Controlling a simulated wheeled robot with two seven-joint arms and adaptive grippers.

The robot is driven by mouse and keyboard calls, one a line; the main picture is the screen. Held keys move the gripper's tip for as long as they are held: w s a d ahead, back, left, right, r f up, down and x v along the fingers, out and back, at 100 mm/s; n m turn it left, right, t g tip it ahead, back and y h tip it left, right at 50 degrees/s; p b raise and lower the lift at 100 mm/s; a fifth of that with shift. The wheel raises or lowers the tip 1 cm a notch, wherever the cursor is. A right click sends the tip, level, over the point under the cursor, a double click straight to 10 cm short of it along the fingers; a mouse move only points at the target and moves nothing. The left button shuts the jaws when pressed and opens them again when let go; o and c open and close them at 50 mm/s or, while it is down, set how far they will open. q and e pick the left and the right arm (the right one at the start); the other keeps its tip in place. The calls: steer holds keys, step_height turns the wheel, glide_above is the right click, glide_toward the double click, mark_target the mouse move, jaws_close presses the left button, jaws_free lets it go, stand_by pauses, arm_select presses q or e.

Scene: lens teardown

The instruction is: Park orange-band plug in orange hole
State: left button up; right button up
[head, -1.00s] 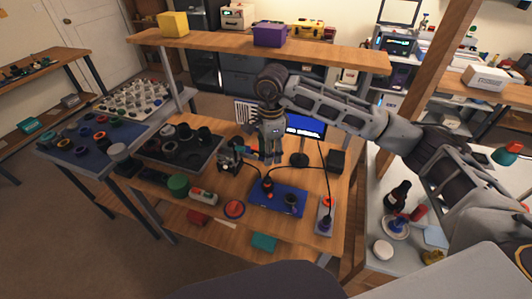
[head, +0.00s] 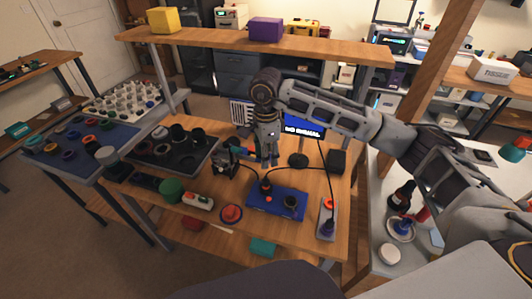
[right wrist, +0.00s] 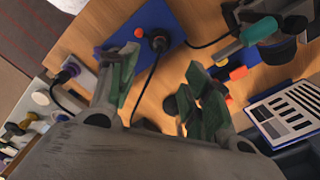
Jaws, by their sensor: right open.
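A black plug (head: 265,189) with a cord stands at the left of the blue board (head: 270,207); it also shows in the right wrist view (right wrist: 158,42), with a little orange near it. An orange spot (right wrist: 138,33) lies on the board beside it. A grey holder strip (head: 320,218) stands right of the board, with an orange hole (head: 328,203) at its far part and a dark purplish plug (head: 327,228) at its near end. My right gripper (head: 267,160) is open and empty above the bench, behind the board. Its green fingers (right wrist: 162,98) are spread in the right wrist view. My left gripper is not in view.
A small monitor (head: 303,130) and a black box (head: 337,160) stand behind the board. A device with a teal handle (right wrist: 257,30) is close to the right gripper. A red button (head: 231,213) and green cylinder (head: 171,190) are to the left. Cords cross the bench.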

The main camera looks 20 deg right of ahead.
mark_target(266, 180)
step_height(266, 180, down, 4)
step_height(266, 180, down, 8)
steer(key=shift+r+p, duration=0.1)
steer(key=shift+p, duration=0.5)
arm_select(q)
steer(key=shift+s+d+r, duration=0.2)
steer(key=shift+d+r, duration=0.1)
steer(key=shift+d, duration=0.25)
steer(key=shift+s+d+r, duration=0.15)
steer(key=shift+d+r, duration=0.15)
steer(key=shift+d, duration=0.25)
arm_select(e)
steer(key=shift+f, duration=0.85)
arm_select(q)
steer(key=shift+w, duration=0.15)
arm_select(e)
steer(key=shift+c, duration=1)
jaws_close()
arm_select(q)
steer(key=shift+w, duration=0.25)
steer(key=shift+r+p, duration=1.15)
arm_select(e)
steer(key=shift+d+r, duration=0.1)
steer(key=shift+r, duration=2.95)
